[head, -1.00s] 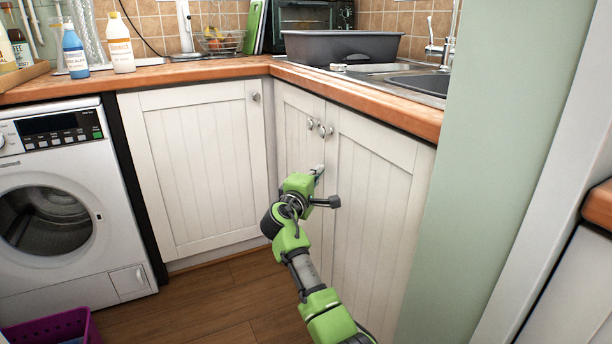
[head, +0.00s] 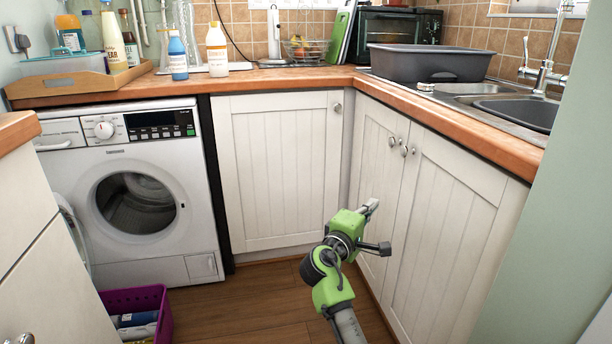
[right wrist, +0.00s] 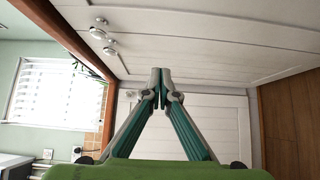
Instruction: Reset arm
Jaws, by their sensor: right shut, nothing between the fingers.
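My right gripper (head: 370,208) is shut and empty. In the head view it sits in front of the white cabinet doors under the sink, below their round knobs (head: 403,148). In the right wrist view its two fingers (right wrist: 160,78) meet at the tips with nothing between them. The cabinet door (right wrist: 215,35) runs along the top of that view, with two knobs (right wrist: 100,32) at the upper left. My left gripper is in neither view.
A washing machine (head: 130,190) stands at the left, with a purple basket (head: 150,300) of items on the floor before it. The wooden worktop (head: 280,78) carries bottles, a wire fruit basket and a grey basin (head: 425,64) by the sink. Wooden floor (head: 235,300) is clear beside the basket.

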